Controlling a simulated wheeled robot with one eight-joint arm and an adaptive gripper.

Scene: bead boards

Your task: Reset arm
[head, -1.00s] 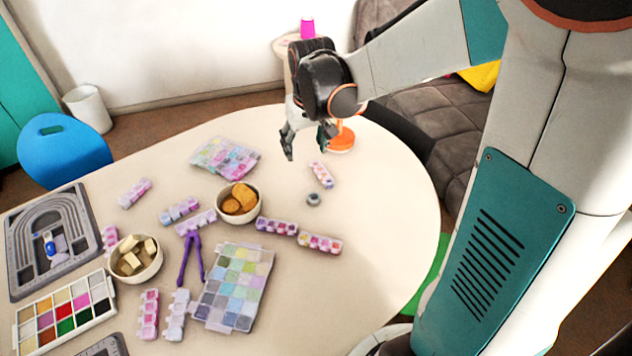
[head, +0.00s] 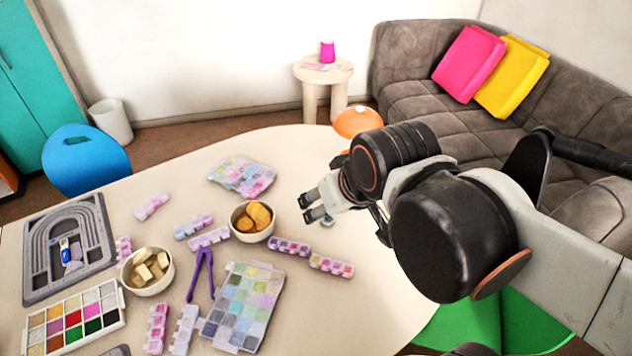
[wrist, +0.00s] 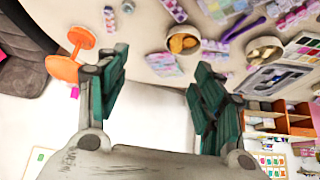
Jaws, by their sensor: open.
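My gripper (head: 314,206) is held above the right part of the cream table (head: 370,290) in the head view, its fingers pointing left. In the wrist view my gripper (wrist: 157,85) shows two green and grey fingers spread wide apart with nothing between them. My arm reaches in from the right and is folded low. It hides part of the table's right side, including any small items behind it.
On the table are a bead board (head: 62,250), a bowl of tan cubes (head: 147,283), a bowl of orange pieces (head: 252,235), purple tweezers (head: 201,275), a paint palette (head: 75,318) and several bead boxes. An orange stool (head: 358,122) and a sofa (head: 410,85) stand behind.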

